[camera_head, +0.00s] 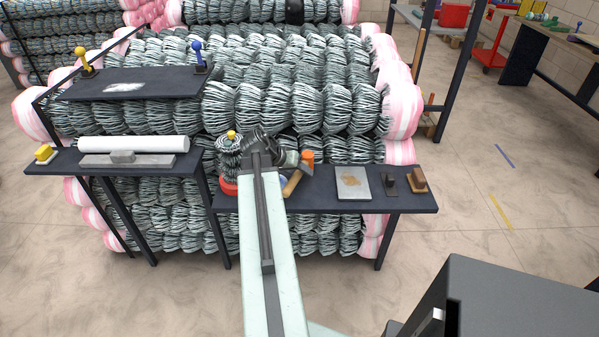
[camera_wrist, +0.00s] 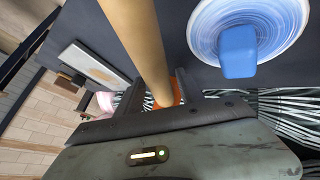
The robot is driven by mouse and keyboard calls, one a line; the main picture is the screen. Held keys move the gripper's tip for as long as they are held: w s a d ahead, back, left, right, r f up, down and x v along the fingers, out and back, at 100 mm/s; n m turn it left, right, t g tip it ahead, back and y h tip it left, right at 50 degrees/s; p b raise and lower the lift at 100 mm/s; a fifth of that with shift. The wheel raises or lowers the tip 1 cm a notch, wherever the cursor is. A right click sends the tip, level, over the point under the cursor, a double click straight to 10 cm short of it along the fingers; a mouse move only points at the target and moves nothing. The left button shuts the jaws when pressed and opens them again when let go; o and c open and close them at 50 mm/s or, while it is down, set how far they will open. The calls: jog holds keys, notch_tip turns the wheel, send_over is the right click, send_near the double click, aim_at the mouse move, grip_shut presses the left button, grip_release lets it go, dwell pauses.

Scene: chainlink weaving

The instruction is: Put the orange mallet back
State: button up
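The orange mallet has a pale wooden handle (camera_head: 292,184) and an orange head (camera_head: 307,157). It is at the right of my arm's end, over the dark shelf, in the head view. My gripper (camera_head: 300,167) reaches to it from the left, near the head. In the wrist view, my gripper (camera_wrist: 162,95) has a dark finger on each side of the handle (camera_wrist: 140,40), close against it. The orange head (camera_wrist: 176,92) shows just beyond the fingers, partly hidden. My gripper appears shut on the handle; the exact contact is hidden.
The dark shelf (camera_head: 322,200) also holds a grey plate (camera_head: 353,190) and small tools (camera_head: 417,181). A red item (camera_head: 229,188) is partly behind my arm. A blue-knobbed round piece (camera_wrist: 238,50) is close in the wrist view. Wire rolls (camera_head: 335,110) stand behind; floor at right is open.

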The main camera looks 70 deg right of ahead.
dwell(0.3)
jog(key=p+v, duration=0.6)
jog(key=v, duration=0.2)
dwell(0.4)
